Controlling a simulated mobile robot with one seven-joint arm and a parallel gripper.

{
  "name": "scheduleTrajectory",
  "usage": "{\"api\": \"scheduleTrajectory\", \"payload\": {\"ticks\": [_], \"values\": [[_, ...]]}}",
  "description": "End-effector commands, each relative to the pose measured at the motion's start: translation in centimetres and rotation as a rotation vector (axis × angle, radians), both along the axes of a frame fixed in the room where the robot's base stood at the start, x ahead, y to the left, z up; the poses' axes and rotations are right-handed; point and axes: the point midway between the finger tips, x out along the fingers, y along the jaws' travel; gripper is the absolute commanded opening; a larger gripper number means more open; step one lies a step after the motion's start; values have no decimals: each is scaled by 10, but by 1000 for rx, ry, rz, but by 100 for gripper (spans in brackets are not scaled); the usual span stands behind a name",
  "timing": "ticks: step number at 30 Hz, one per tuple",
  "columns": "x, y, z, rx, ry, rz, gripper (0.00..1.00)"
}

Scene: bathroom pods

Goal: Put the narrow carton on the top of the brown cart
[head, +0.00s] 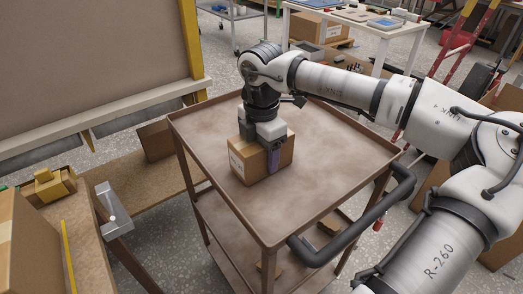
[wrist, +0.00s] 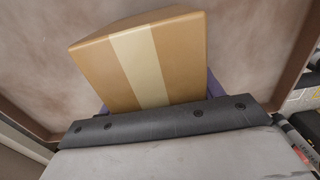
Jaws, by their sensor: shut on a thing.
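The narrow carton (head: 245,163) is a small brown cardboard box with a white label on one side. My gripper (head: 267,150) points down from above and is shut on it, with a purple finger against its near right side. In the wrist view the carton (wrist: 145,62) shows its top with a pale tape strip, in front of the gripper's dark edge. The brown cart (head: 320,170) has a rimmed top tray, and the carton is over its left-middle part. Its base appears to be on or just above the tray; I cannot tell which. The tray also fills the wrist view's background (wrist: 40,70).
The cart's top is otherwise bare. A black handle (head: 355,225) is at its right front, and lower shelves (head: 225,235) show below. A white table (head: 350,25) is behind.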

Motion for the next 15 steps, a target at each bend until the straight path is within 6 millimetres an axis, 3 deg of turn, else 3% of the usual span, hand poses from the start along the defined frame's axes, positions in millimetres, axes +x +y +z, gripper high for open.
{"api": "scheduleTrajectory", "payload": {"ticks": [4, 5, 9, 15], "values": [[0, 0, -4, 0, -1, 0, 29], [0, 0, -3, 0, 0, 0, 69], [0, 0, -3, 0, 0, 0, 87], [0, 0, -3, 0, 0, 0, 87]]}}
